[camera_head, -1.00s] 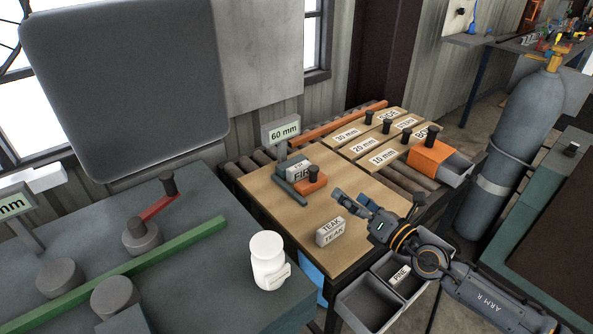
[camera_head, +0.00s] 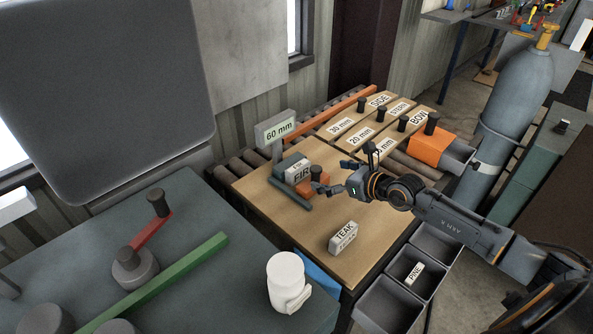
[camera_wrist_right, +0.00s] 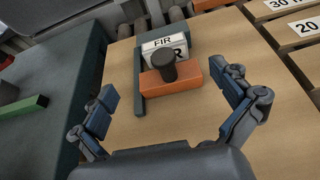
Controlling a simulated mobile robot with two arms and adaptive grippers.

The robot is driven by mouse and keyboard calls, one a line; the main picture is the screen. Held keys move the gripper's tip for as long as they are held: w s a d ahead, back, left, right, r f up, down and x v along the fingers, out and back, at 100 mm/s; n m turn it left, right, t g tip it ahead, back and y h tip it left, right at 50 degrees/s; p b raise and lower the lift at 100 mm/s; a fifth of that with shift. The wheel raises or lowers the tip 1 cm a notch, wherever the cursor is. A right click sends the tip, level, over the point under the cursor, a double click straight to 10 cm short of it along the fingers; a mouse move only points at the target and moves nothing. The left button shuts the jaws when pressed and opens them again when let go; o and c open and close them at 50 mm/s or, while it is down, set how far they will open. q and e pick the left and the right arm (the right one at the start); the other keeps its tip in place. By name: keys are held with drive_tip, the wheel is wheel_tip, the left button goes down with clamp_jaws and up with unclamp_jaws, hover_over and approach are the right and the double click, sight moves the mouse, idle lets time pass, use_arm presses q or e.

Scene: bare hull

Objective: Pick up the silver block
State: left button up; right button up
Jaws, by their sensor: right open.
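Pale silver-grey blocks bear wood names, and I cannot tell which is meant. The FIR block (camera_head: 299,173) stands in a teal angled fence (camera_head: 283,188), behind an orange piece (camera_head: 306,193) with a black knob; they also show in the wrist view as the FIR block (camera_wrist_right: 163,43) and orange piece (camera_wrist_right: 190,76). The TEAK block (camera_head: 343,238) lies apart near the board's front edge. The PINE block (camera_head: 414,273) lies in a grey bin. My right gripper (camera_head: 343,172) is open and empty. In the wrist view its fingers (camera_wrist_right: 170,84) spread either side of the orange piece, without touching it.
A sign reading 60 mm (camera_head: 278,131) stands behind the fence. A white mug (camera_head: 286,278) stands on the teal bench at left. The wooden board (camera_head: 290,222) is largely clear.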

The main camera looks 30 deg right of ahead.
approach(302, 168)
drive_tip(key=shift+w+a+f, duration=0.15)
drive_tip(key=shift+w+a, duration=0.25)
drive_tip(key=shift+w, duration=0.2)
drive_tip(key=shift+w+a+f, duration=0.15)
drive_tip(key=shift+w+a, duration=0.2)
drive_tip(key=shift+w, duration=0.25)
drive_tip(key=shift+w+a+f, duration=0.1)
drive_tip(key=shift+w+f, duration=0.05)
drive_tip(key=shift+w, duration=0.15)
drive_tip(key=shift+w+f, duration=0.15)
drive_tip(key=shift+w, duration=0.2)
drive_tip(key=b+x, duration=0.1)
drive_tip(key=x, duration=0.2)
drive_tip(key=shift+w+f, duration=0.25)
drive_tip(key=shift+w, duration=0.05)
drive_tip(key=shift+w+a+f, duration=0.1)
drive_tip(key=shift+w+f, duration=0.15)
drive_tip(key=shift+w, duration=0.25)
use_arm(q)
drive_tip(key=shift+d+f, duration=0.15)
drive_tip(key=shift+f, duration=0.35)
use_arm(e)
drive_tip(key=shift+s+r, duration=0.1)
drive_tip(key=shift+c, duration=1.1)
drive_tip(key=c, duration=1.1)
